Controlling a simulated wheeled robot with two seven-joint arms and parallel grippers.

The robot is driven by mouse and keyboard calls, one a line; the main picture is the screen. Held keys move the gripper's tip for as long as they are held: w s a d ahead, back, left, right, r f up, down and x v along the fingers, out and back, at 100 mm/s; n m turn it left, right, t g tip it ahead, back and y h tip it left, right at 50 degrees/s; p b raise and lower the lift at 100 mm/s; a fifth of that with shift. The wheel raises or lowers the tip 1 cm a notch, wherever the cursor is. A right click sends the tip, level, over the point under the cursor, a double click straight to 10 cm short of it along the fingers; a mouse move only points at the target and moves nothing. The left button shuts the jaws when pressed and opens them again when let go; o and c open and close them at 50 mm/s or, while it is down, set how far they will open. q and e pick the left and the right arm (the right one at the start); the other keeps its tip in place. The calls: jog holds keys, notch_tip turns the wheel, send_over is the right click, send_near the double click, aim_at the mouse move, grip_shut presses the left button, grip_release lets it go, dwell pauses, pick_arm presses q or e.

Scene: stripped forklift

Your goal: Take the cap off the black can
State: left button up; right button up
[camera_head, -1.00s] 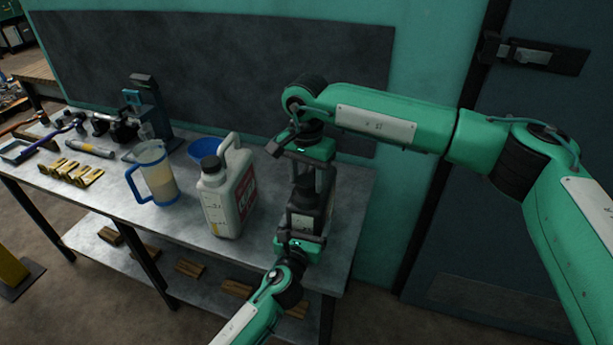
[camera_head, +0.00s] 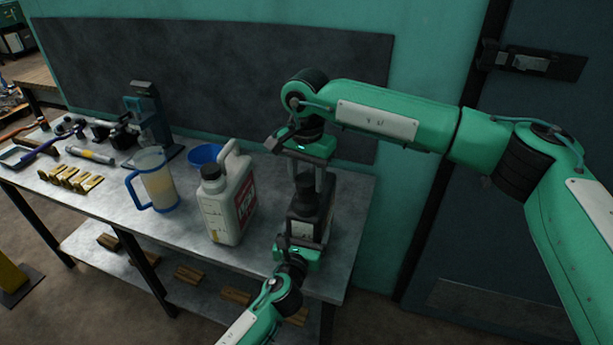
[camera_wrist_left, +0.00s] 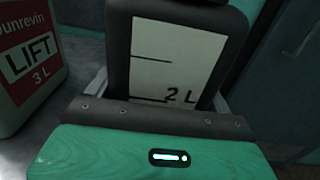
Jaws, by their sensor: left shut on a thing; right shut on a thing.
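The black can (camera_head: 322,226) stands at the right end of the workbench. Its white label with "2 L" (camera_wrist_left: 172,62) fills the middle of the left wrist view. My left gripper (camera_head: 301,238) is shut on the can's body from the front, with a finger on each side. My right gripper (camera_head: 310,178) points down from above and is shut on the dark cap (camera_head: 304,183) at the can's top. The cap looks to be on the neck; I cannot tell how tight it sits.
A pale canister with a red label (camera_head: 228,205) stands just left of the black can. A dark board (camera_head: 215,85) covers the wall behind.

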aim_at(306, 179)
jog(key=shift+r, duration=2)
pick_arm(q)
jog(key=o, duration=1.8)
jog(key=shift+c, duration=0.2)
